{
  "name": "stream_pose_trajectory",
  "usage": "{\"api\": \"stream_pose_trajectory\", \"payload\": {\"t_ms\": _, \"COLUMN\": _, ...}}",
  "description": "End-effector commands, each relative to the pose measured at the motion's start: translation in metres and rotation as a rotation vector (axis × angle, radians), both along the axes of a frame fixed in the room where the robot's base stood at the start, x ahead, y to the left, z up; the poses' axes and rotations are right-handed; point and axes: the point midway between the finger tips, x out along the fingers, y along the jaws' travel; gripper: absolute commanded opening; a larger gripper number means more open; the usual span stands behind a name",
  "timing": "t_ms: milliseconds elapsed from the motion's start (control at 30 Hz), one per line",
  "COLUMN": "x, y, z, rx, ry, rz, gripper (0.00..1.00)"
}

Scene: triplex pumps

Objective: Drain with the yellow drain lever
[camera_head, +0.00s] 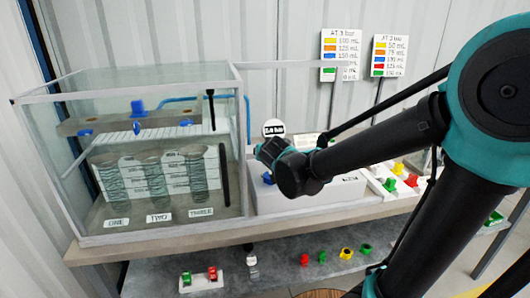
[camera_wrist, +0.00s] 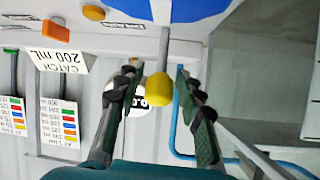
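The yellow drain lever shows in the wrist view as a round yellow knob (camera_wrist: 159,90) on a grey rod. My gripper (camera_wrist: 156,72) is open, with one finger on each side of the knob. Gaps show between the fingers and the knob, so it is not gripped. In the head view my wrist end (camera_head: 285,165) is over the white pump box (camera_head: 300,196), just right of the glass tank (camera_head: 150,150). The yellow knob and my fingertips cannot be made out there.
A "CATCH 200 mL" card (camera_wrist: 65,45), an orange button (camera_wrist: 93,13) and a blue disc (camera_wrist: 180,8) are near the lever. The tank wall and a blue pipe (camera_wrist: 176,140) lie close on one side. Coloured parts (camera_head: 347,253) sit on the lower shelf.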

Motion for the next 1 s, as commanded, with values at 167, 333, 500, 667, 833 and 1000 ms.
{"api": "stream_pose_trajectory", "payload": {"t_ms": 167, "x": 0.000, "y": 0.000, "z": 0.000, "rx": 0.000, "ry": 0.000, "rz": 0.000, "gripper": 0.46}}
{"api": "stream_pose_trajectory", "payload": {"t_ms": 333, "x": 0.000, "y": 0.000, "z": 0.000, "rx": 0.000, "ry": 0.000, "rz": -0.001, "gripper": 0.46}}
{"api": "stream_pose_trajectory", "payload": {"t_ms": 500, "x": -0.008, "y": -0.002, "z": 0.004, "rx": 0.000, "ry": 0.000, "rz": 0.000, "gripper": 0.46}}
{"api": "stream_pose_trajectory", "payload": {"t_ms": 667, "x": -0.025, "y": -0.005, "z": 0.013, "rx": -0.001, "ry": 0.000, "rz": 0.002, "gripper": 0.46}}
{"api": "stream_pose_trajectory", "payload": {"t_ms": 833, "x": -0.045, "y": -0.009, "z": 0.023, "rx": 0.000, "ry": 0.000, "rz": 0.001, "gripper": 0.46}}
{"api": "stream_pose_trajectory", "payload": {"t_ms": 1000, "x": -0.065, "y": -0.013, "z": 0.033, "rx": 0.000, "ry": 0.000, "rz": 0.001, "gripper": 0.46}}
